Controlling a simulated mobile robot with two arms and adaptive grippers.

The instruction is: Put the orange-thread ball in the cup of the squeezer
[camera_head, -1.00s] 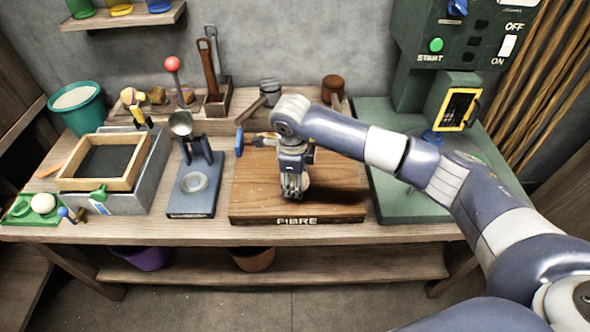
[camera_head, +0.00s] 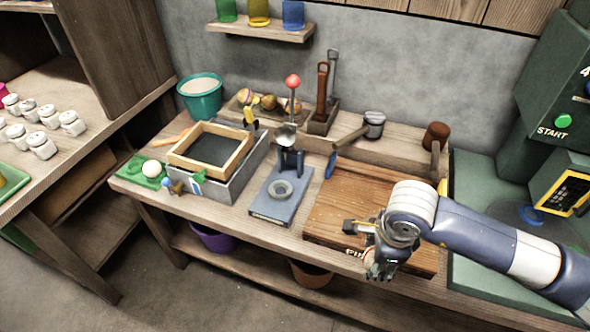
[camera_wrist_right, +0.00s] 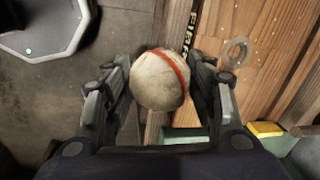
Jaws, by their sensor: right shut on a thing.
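My right gripper (camera_head: 380,266) is over the front edge of the FIBRE board in the head view. In the right wrist view the gripper (camera_wrist_right: 165,90) is shut on a pale ball (camera_wrist_right: 158,80) with an orange thread around it. My left gripper is not in view.
The FIBRE board (camera_head: 340,205) lies on the bench. A wooden frame (camera_head: 210,150) on a grey box and a green tray (camera_head: 140,178) with a white ball are at the left. A mallet (camera_head: 362,130) and tool holder (camera_head: 322,122) stand behind.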

